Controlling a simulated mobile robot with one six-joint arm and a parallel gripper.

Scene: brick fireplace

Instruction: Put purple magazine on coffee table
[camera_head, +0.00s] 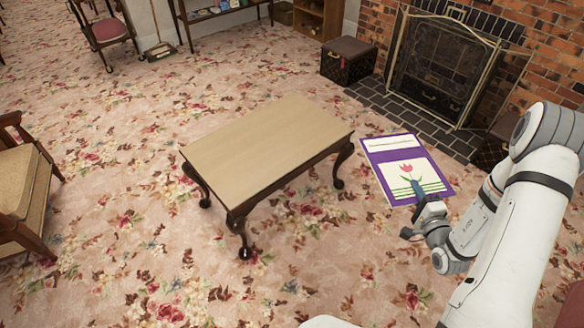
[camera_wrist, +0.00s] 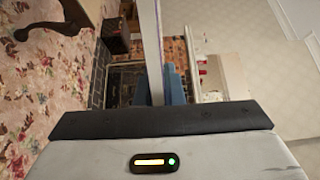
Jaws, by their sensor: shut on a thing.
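The purple magazine (camera_head: 405,170) has a white title band and a pink tulip picture on its cover. My gripper (camera_head: 418,190) is shut on its lower edge and holds it up to the right of the coffee table. In the wrist view the magazine (camera_wrist: 151,50) shows edge-on as a thin pale strip between the blue fingers of my gripper (camera_wrist: 155,85). The coffee table (camera_head: 265,145) has a bare light wooden top and dark curved legs. The magazine is apart from the tabletop in the head view. One dark table leg shows at the upper left of the wrist view.
A brick fireplace with a metal screen (camera_head: 445,70) stands at the back right on a dark tiled hearth (camera_head: 415,110). A brown trunk (camera_head: 348,60) sits beside it. A wooden armchair (camera_head: 22,185) is at the left. Flowered carpet around the table is clear.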

